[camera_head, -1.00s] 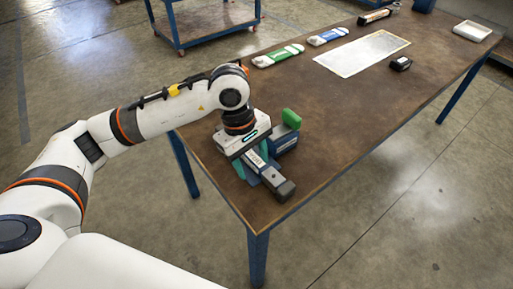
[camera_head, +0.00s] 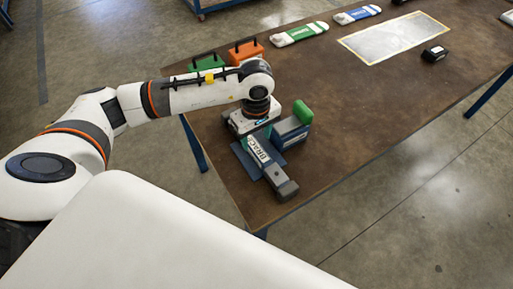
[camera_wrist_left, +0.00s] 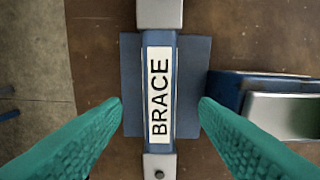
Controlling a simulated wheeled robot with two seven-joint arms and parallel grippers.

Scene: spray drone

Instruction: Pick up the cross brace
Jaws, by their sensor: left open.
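The cross brace (camera_head: 284,188) is a dark blue bar with grey ends and a white BRACE label. It lies across a dark blue block (camera_head: 243,158) near the table's near corner. In the left wrist view the brace (camera_wrist_left: 160,95) runs up and down the middle, over the flat blue block (camera_wrist_left: 195,60). My left gripper (camera_head: 256,139) is open above it, pointing down. In the wrist view its teal fingers (camera_wrist_left: 160,103) stand one on each side of the brace with visible gaps. My right gripper is out of view.
A blue-grey block with a green part (camera_head: 302,112) stands close to the right of my left gripper. Orange (camera_head: 246,51) and green (camera_head: 208,64) cases are behind the arm. A pale sheet (camera_head: 395,38) and a black item (camera_head: 434,54) lie farther right. The table's middle is clear.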

